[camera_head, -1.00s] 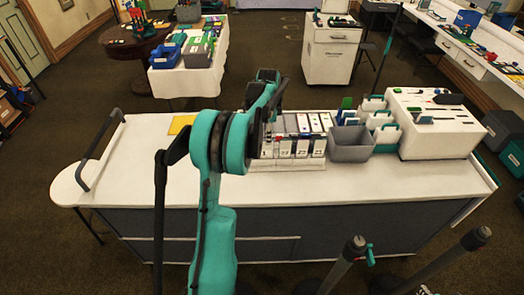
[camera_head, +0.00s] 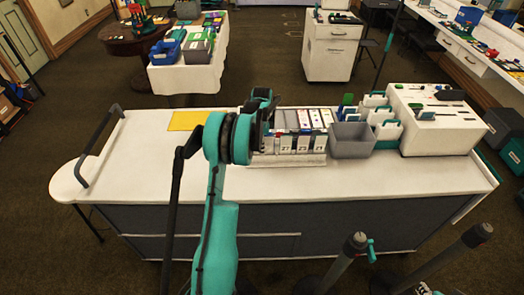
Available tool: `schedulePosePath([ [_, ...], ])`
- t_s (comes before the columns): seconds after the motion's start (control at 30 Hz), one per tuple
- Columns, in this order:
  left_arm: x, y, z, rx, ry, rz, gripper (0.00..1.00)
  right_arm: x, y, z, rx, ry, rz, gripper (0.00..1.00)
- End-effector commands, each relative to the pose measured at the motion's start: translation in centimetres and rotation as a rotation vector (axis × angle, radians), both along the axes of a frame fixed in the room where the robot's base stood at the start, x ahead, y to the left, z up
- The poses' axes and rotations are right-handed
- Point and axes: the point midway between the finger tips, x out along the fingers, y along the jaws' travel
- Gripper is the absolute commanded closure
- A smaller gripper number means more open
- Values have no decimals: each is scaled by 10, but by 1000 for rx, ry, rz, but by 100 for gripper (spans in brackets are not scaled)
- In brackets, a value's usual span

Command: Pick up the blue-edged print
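A white rack (camera_head: 290,160) with numbered tags stands on the counter and holds several upright prints (camera_head: 304,119) side by side. Their edges are small here, and I cannot tell for sure which print is blue-edged. My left gripper (camera_head: 262,104) is at the left end of the rack, over or just in front of the leftmost slots. It and my teal arm hide that end. The fingers are seen from behind, so I cannot tell whether they are open or hold anything. My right gripper is out of view.
A yellow sheet (camera_head: 188,120) lies on the white counter (camera_head: 130,165), left of my arm. A grey bin (camera_head: 351,142), teal-and-white holders (camera_head: 386,130) and a white box (camera_head: 435,125) stand right of the rack. The counter's front right is clear.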

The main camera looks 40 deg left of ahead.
Motion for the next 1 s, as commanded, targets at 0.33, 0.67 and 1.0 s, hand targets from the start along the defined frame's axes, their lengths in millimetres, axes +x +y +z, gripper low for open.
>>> schedulePosePath([
  [0.33,0,0,1,0,0,1,100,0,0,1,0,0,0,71],
  [0.67,0,0,2,0,0,1,100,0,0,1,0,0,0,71],
  [1.0,0,0,60,0,0,1,100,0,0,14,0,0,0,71],
])
